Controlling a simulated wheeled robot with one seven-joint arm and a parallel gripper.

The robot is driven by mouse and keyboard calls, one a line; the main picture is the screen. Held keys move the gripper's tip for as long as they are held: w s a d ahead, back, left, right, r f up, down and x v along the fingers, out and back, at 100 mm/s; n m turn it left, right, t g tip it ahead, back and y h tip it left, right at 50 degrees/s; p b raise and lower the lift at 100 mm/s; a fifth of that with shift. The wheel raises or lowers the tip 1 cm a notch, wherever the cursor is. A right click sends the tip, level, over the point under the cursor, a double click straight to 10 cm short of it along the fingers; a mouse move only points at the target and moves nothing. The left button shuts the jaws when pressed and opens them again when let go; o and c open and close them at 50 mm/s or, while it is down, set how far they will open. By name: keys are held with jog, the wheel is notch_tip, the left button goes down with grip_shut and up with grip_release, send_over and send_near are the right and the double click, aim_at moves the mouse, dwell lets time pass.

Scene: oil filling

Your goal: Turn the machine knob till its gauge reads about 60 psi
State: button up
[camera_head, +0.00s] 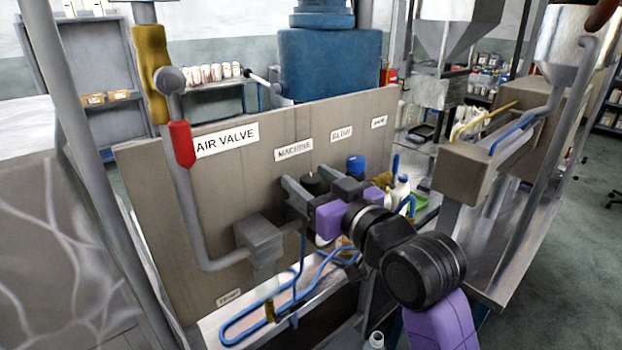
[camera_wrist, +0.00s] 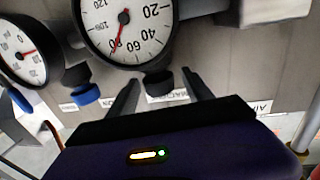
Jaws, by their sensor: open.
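The black machine knob (camera_wrist: 158,85) sits under a large round white gauge (camera_wrist: 136,30) in the wrist view. The gauge's red needle points down and slightly left; I cannot read the exact value with certainty. My gripper (camera_wrist: 161,80) is open, with one dark finger on each side of the knob; I cannot tell whether either finger touches it. In the head view, my gripper (camera_head: 305,185) is at the panel below the MACHINE label (camera_head: 294,150), with the black knob (camera_head: 314,182) beside its fingers. The gauge face is not visible there.
A second gauge (camera_wrist: 25,47) and a blue knob (camera_wrist: 86,95) are left of the large gauge. The blue knob (camera_head: 355,164) is right of my gripper in the head view. A grey pipe with a red handle (camera_head: 182,144) stands left, and blue hoses (camera_head: 262,318) lie below.

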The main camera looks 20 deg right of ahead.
grip_shut()
jog(key=shift+d+f+y+b, duration=0.1)
jog(key=shift+y+b, duration=0.2)
jog(key=shift+b, duration=0.1)
jog(key=shift+n+y+b, duration=0.3)
jog(key=shift+n+b, duration=0.05)
jog(key=shift+n, duration=0.05)
jog(key=n+g+y+b, duration=0.2)
jog(key=n+y+b, duration=0.1)
jog(key=y+b, duration=0.1)
jog(key=shift+f+b, duration=0.15)
jog(key=shift+b, duration=0.25)
jog(key=n+g+y+b, duration=0.1)
jog(key=n+y+b, duration=0.1)
jog(key=y, duration=0.1)
jog(key=shift+g+b, duration=0.35)
jog(key=shift+g, duration=0.05)
jog(key=shift+r+n+g+y+b, duration=0.2)
jog(key=shift+n+g+y+b, duration=0.6)
jog(key=shift+g+y, duration=0.1)
